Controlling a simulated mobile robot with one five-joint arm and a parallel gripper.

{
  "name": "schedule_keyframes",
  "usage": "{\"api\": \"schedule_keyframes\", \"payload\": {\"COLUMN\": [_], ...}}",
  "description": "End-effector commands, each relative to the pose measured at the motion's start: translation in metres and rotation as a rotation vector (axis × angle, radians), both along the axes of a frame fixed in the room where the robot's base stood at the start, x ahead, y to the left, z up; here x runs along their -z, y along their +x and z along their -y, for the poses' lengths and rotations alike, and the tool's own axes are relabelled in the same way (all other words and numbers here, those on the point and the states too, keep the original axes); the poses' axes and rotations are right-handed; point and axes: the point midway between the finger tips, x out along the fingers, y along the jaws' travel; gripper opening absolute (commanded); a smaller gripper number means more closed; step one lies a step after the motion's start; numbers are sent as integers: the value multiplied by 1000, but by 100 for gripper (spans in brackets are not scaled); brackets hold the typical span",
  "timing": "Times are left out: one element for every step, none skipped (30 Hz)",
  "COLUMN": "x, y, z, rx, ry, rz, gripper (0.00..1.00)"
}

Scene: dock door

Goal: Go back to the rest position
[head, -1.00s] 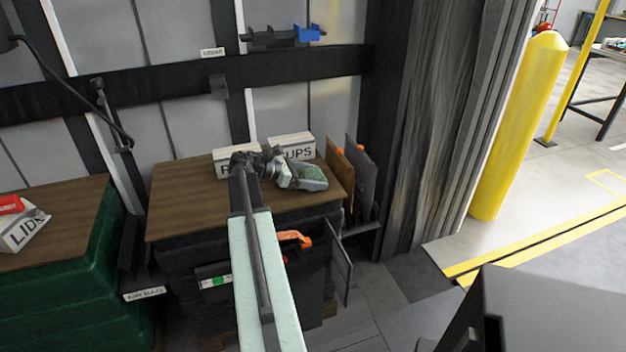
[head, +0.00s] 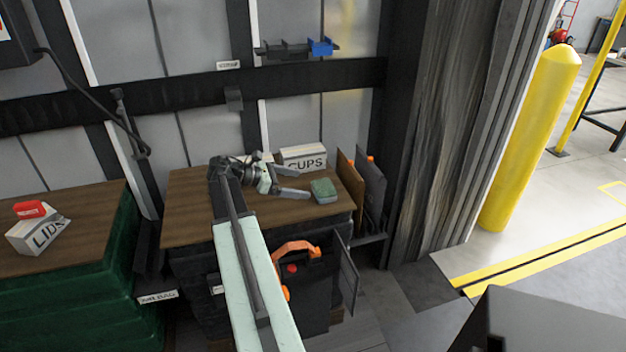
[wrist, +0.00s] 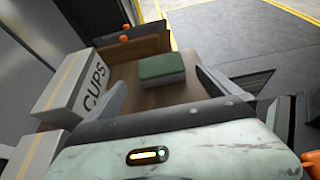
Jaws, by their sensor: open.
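My gripper (head: 300,187) is open above the brown board top of the dark stack (head: 215,205). A green block (head: 325,190) with a grey lower part sits on that top, just beyond and to the right of the fingertips, apart from them. In the wrist view the green block (wrist: 162,80) lies ahead between the two spread fingers, with nothing held. A white CUPS box (head: 303,156) stands behind the gripper; it also shows at the left in the wrist view (wrist: 77,88). My arm hides part of the stack.
At the left a green stack (head: 75,290) bears a LIDS box (head: 38,236) with a red item (head: 30,209). Upright panels (head: 370,188) stand at the board's right end. A dark case with an orange handle (head: 297,247) is below. A yellow bollard (head: 530,140) stands right; floor there is clear.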

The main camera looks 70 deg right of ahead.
Motion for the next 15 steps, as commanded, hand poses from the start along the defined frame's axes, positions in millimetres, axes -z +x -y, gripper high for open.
{"api": "schedule_keyframes", "payload": {"x": [-6,-7,-8,-8,-8,-8,-8,-8,-7,-7,-7,-7,-7,-7,-7], "y": [6,9,11,13,14,15,15,15,15,15,15,15,15,15,15], "z": [-4,-6,-9,-10,-11,-12,-12,-12,-12,-12,-12,-12,-12,-12,-12], "rx": [-2,-1,0,0,0,0,0,0,0,0,0,0,0,0,0], "ry": [-1,0,0,0,0,0,0,0,0,0,0,0,0,0,0], "rz": [0,0,0,0,0,0,0,0,0,0,0,0,0,0,0], "gripper": [100,100,100,100,100,100,100,100,100,100,100,100,100,100,100]}}
